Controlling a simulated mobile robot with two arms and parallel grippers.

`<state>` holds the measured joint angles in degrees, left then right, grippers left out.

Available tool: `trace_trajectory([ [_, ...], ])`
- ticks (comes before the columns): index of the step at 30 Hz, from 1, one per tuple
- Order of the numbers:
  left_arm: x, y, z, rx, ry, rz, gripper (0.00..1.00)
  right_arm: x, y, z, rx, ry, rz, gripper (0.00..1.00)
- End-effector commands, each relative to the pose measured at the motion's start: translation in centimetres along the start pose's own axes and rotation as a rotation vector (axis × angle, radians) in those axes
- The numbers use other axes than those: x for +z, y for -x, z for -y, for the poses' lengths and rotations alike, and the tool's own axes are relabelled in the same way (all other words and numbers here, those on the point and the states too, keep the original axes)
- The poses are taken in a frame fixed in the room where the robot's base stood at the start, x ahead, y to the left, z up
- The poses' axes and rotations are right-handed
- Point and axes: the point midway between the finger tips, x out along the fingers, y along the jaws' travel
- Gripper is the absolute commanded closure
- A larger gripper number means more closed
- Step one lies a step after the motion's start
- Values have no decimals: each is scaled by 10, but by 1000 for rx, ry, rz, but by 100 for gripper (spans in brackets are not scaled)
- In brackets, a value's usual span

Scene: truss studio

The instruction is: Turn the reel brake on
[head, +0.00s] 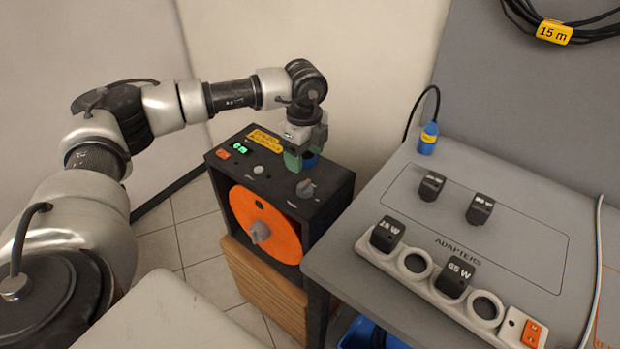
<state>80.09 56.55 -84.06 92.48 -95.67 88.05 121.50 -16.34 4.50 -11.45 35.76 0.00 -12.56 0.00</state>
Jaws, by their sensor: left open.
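The reel unit is a black box (328,190) with an orange reel disc (280,228) and a grey hub knob (260,231) on its front. On its top panel are a small orange switch (223,154), a green-lit display (239,148), a pale round button (259,170), a yellow label (264,139) and a grey knob (306,188). I cannot read which control is the brake. My left gripper (300,163) is open, pointing down over the back right of the panel, behind the grey knob. My right gripper is out of view.
The box stands on a wooden crate (262,283). A grey table (400,185) at right holds a strip (412,277) with black adapters, two loose adapters (431,186) and a blue plug (428,138). A cable coil (553,31) hangs on the back panel.

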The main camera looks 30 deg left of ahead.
Motion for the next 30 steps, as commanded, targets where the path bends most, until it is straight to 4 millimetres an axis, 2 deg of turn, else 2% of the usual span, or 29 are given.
trace_trajectory([
  [7, -1, -47, -1, 4, -2, -1, 34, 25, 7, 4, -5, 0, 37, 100],
  [15, -1, -86, 0, 0, -3, -3, 34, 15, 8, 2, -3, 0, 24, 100],
  [20, -1, -94, 0, -1, -3, -2, 34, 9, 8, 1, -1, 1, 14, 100],
  [27, -1, -95, 0, -1, -3, -3, 34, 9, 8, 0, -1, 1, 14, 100],
  [30, -1, -95, 0, -1, -3, -3, 48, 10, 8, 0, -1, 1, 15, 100],
])
